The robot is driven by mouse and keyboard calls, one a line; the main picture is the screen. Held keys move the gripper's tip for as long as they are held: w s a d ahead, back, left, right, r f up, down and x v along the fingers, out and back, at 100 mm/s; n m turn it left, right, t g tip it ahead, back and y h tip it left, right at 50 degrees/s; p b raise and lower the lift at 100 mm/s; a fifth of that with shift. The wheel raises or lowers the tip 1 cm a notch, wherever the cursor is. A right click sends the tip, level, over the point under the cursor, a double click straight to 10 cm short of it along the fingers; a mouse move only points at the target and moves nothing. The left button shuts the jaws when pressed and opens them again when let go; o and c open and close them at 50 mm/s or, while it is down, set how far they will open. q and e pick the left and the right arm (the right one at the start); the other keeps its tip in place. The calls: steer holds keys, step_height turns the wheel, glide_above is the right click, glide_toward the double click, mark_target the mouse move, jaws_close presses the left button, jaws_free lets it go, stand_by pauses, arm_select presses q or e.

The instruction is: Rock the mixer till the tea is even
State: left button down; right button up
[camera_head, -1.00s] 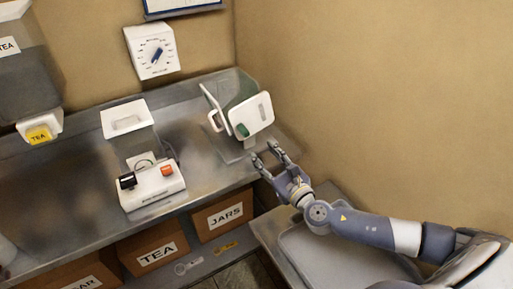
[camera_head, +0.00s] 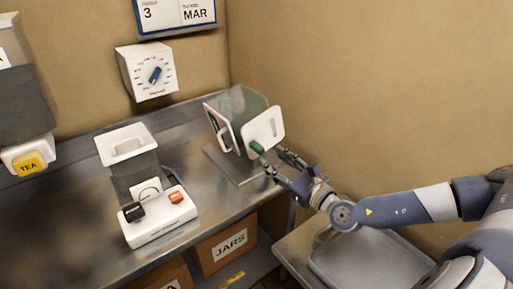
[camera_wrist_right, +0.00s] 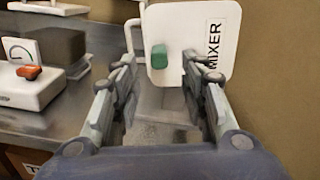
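The mixer (camera_head: 264,128) stands at the right end of the metal bench, with white side plates and a clear panel behind. Its near plate reads MIXER in the right wrist view (camera_wrist_right: 212,30). A green knob (camera_head: 257,147) sticks out of that plate and also shows in the right wrist view (camera_wrist_right: 159,57). My right gripper (camera_head: 277,160) is open and empty at the near plate. In the right wrist view its fingers (camera_wrist_right: 157,68) stand apart on either side of the knob, without visible contact. I cannot make out the tea inside the mixer. My left gripper is out of view.
A white dispenser (camera_head: 128,148) with black and orange controls stands left of the mixer. A dial box (camera_head: 148,72) hangs on the wall. A grey tray (camera_head: 345,262) lies below my right arm. The bench between dispenser and mixer is clear.

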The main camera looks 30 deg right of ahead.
mark_target(263, 151)
steer(key=w, duration=0.2)
steer(key=w+p, duration=0.1)
steer(key=w, duration=0.3)
steer(key=shift+w+a+r+p, duration=0.1)
steer(key=shift+w+a+p, duration=0.25)
steer(key=shift+w+p, duration=0.05)
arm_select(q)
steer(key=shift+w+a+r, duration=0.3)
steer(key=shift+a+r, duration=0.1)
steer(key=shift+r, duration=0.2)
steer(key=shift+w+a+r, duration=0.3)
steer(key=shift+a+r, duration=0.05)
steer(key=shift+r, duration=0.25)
arm_select(e)
steer(key=shift+w, duration=0.8)
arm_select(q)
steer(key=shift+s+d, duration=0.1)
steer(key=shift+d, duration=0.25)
arm_select(e)
jaws_close()
